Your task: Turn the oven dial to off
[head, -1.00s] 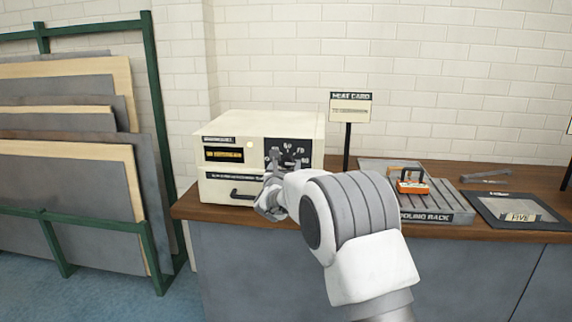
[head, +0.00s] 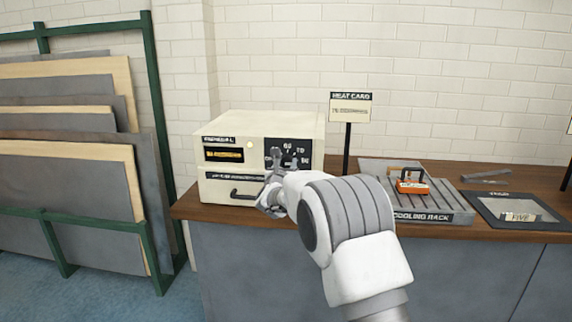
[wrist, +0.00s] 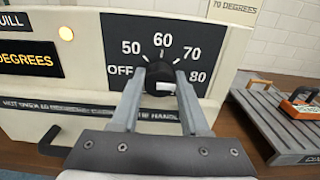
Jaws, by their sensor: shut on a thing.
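The cream oven (head: 262,125) stands on the left end of the wooden counter. Its black dial panel (wrist: 118,28) reads OFF, 50, 60, 70 and 80 from left to right. The black round dial (wrist: 159,75) carries a white mark, seen low on its face and reaching toward its right side. My gripper (head: 284,160) is at the panel, and in the wrist view my gripper (wrist: 160,82) has one finger on each side of the dial, shut on it. In the head view my gripper hides the dial.
An oven door handle (head: 240,194) sticks out below the panel. A heat card sign (head: 350,107) stands on a post right of the oven. A green rack of boards (head: 153,100) is at left.

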